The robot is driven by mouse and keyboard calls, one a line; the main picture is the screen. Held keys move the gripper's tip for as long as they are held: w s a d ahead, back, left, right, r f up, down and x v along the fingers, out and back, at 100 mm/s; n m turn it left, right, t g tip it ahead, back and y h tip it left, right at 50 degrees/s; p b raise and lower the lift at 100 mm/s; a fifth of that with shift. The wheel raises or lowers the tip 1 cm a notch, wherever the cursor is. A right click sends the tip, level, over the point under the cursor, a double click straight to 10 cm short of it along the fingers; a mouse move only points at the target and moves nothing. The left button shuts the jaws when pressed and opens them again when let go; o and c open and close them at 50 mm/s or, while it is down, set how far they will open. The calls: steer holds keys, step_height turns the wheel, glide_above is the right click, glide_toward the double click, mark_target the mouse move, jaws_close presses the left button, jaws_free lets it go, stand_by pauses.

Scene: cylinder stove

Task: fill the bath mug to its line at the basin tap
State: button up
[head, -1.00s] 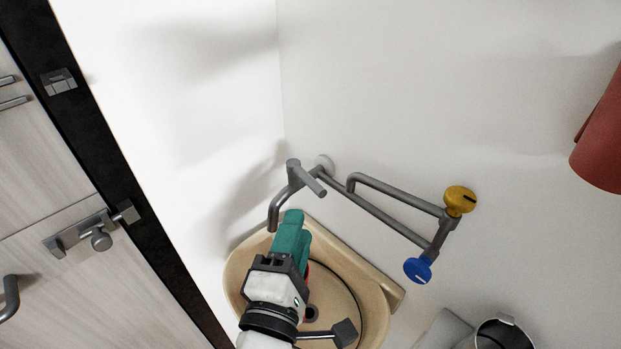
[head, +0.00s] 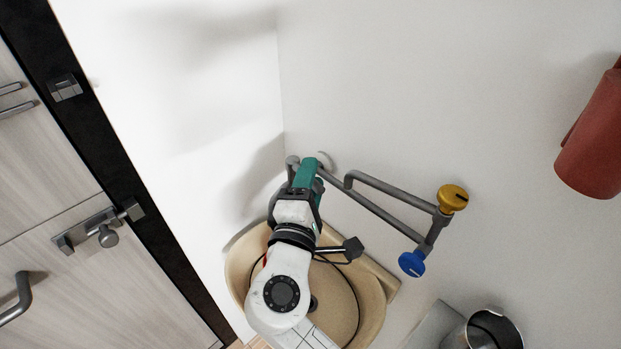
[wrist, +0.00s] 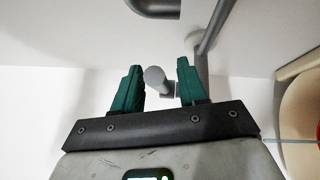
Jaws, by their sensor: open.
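The basin tap (head: 340,184) is a grey pipe on the wall with a yellow knob (head: 453,198) and a blue knob (head: 412,263). My gripper (head: 308,170) is open at the tap's spout end and hides part of it. In the wrist view, my green fingers (wrist: 160,68) stand either side of the round end of a grey tap rod (wrist: 155,77); neither is clearly touching it. A metal cup (head: 496,325), probably the bath mug, stands at the lower right, cut off by the frame edge. Its line is not visible.
The tan basin (head: 375,300) lies below my arm, which covers part of it. A red cylinder (head: 596,140) is at the right wall. A door with a handle (head: 100,230) is at the left. Bare white walls flank the tap closely.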

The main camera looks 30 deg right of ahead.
jaws_close()
stand_by(0.4)
steer(key=shift+d+f, duration=0.1)
steer(key=shift+f, duration=0.05)
steer(key=shift+d+n+t+y, duration=0.25)
steer(key=shift+n+t+y, duration=0.25)
steer(key=shift+n+y, duration=0.1)
steer(key=shift+w+d+n+t+y, duration=0.1)
steer(key=shift+d+n+t+y, duration=0.25)
steer(key=shift+n+t+y, duration=0.6)
steer(key=shift+m+g+y, duration=0.25)
steer(key=shift+g, duration=0.1)
jaws_free()
